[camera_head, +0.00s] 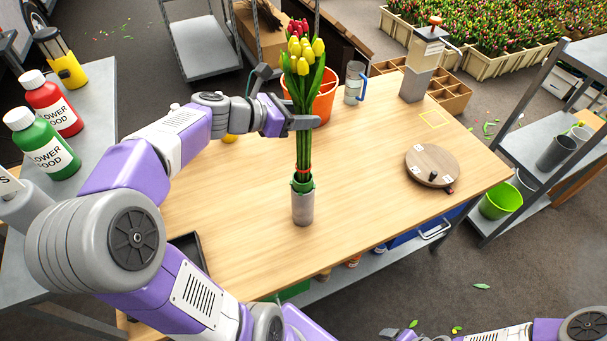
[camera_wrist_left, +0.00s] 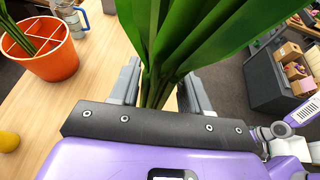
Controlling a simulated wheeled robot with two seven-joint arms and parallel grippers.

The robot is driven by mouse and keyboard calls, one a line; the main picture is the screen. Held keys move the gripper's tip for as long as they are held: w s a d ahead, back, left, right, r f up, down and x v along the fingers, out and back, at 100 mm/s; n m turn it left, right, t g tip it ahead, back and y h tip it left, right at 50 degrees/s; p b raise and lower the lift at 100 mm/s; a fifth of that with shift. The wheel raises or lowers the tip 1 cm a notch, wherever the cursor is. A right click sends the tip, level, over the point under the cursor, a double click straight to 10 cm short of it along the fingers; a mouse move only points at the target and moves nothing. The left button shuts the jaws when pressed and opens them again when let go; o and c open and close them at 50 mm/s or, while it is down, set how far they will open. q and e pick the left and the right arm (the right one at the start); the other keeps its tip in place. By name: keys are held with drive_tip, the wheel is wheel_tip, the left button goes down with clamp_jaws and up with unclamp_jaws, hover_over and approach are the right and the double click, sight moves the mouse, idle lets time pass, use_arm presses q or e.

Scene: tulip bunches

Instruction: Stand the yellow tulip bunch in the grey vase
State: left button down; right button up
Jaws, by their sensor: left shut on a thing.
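The yellow tulip bunch (camera_head: 304,150) is upright, with yellow heads on top and long green stems tied with a red band low down. My left gripper (camera_head: 303,122) is shut on its stems below the leaves. In the left wrist view the stems (camera_wrist_left: 155,92) run between both fingers. The grey vase (camera_head: 303,208) stands on the table directly under the bunch. The stem ends meet its mouth in the picture; I cannot tell how deep they sit inside. My right gripper (camera_head: 390,332) is low at the bottom edge, mostly cut off, its jaws unclear.
An orange divided pot (camera_head: 325,97) stands behind the bunch, with red tulips (camera_head: 297,27) above it. The table (camera_head: 370,190) is clear right of the vase.

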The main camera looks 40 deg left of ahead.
sight(303, 166)
use_arm(q)
wheel_tip(303, 166, down, 12)
drive_tip(key=b, duration=0.4)
drive_tip(key=shift+w+f, duration=0.1)
drive_tip(key=shift+f, duration=0.05)
drive_tip(key=shift+f+b, duration=1.3)
drive_tip(key=shift+f, duration=1.5)
drive_tip(key=c, duration=0.5)
unclamp_jaws()
drive_tip(key=shift+f, duration=0.1)
drive_tip(key=shift+r, duration=0.2)
drive_tip(key=shift+p+v, duration=1.35)
drive_tip(key=shift+v, duration=4.65)
drive_tip(key=shift+d, duration=0.1)
